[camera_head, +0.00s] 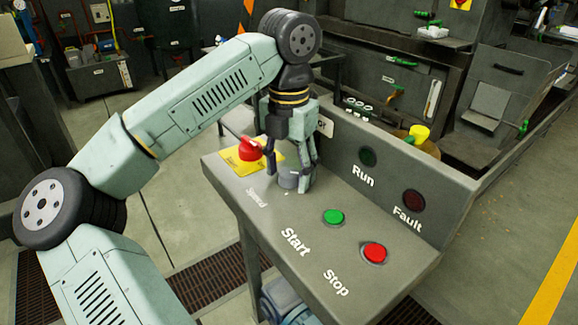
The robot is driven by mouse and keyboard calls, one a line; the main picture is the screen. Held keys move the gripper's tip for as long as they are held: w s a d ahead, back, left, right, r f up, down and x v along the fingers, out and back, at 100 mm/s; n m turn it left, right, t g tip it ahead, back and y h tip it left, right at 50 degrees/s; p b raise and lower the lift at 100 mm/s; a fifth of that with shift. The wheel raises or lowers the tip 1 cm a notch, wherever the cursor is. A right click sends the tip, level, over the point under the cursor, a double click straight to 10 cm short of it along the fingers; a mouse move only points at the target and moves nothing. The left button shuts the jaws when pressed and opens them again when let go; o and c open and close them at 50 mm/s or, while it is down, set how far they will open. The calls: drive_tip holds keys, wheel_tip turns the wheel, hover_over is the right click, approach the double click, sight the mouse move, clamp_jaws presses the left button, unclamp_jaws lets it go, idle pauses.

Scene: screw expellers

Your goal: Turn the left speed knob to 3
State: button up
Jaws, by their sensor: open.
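The speed knob (288,180) is a small grey round knob on the sloping grey control panel (245,195), beside the white "Speed" label. My gripper (290,172) reaches down over it, fingers open, with one finger on each side of the knob. I cannot tell whether the fingers touch it. The knob's scale and pointer are too small or hidden to read. Only this one speed knob shows.
A red emergency button (250,149) on a yellow plate sits just left of my gripper. The green Start button (333,217) and red Stop button (373,252) lie nearer the front. A raised back panel holds Run (368,156) and Fault (413,200) lamps.

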drive_tip(key=shift+c, duration=0.4)
drive_tip(key=c, duration=1.1)
